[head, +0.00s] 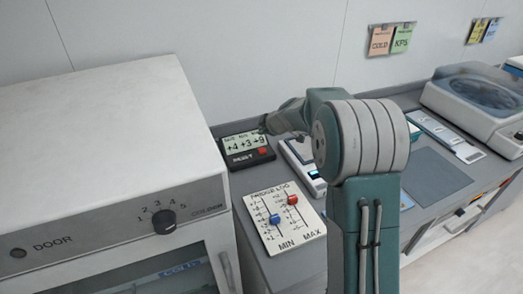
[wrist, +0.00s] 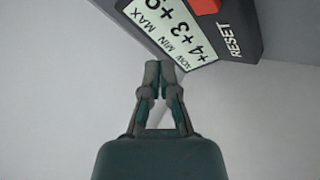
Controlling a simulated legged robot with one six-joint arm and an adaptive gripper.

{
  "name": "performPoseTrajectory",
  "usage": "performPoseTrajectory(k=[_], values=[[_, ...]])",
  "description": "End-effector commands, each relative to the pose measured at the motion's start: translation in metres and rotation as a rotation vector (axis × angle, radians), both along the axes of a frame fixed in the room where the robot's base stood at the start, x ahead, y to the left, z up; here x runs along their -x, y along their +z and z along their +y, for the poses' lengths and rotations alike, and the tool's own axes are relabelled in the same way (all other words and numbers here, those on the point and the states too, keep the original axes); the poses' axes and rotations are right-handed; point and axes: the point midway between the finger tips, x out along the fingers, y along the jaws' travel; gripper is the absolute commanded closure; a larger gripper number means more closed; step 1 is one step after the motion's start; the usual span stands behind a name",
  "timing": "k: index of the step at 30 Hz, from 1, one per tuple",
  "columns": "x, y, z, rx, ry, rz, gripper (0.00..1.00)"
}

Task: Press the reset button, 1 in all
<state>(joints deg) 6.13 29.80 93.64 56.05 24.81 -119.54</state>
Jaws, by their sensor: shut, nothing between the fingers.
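The reset button is a red square (head: 263,151) on the front right of a small black display unit (head: 232,158). The unit stands on the grey counter beside the white fridge, its screen reading about +4 +3 +9. In the wrist view the red button (wrist: 206,5) is cut off by the top edge, near the word RESET on the black casing (wrist: 240,32). My gripper (wrist: 159,68) is shut and empty, its fingertips below and left of the button in that view, close to the screen's edge. I cannot tell whether they touch the unit.
The white fridge (head: 95,120) with its dial (head: 164,221) rises left of the unit. A fridge log board (head: 285,243) with blue and red sliders lies in front. A white device (head: 300,160) stands right of the unit, partly behind my arm. A centrifuge-like machine (head: 470,105) is farther right.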

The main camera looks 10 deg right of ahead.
Motion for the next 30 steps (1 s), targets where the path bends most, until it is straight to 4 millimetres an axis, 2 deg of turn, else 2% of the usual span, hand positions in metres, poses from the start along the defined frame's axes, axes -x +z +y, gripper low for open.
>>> performPoseTrajectory(k=[6, 12, 30], values=[[0.001, -0.029, 0.000, -0.001, -0.002, 0.003, 1.00], [0.000, -0.045, 0.000, -0.001, 0.000, 0.001, 1.00], [0.000, -0.049, 0.000, 0.001, -0.001, 0.000, 1.00]])
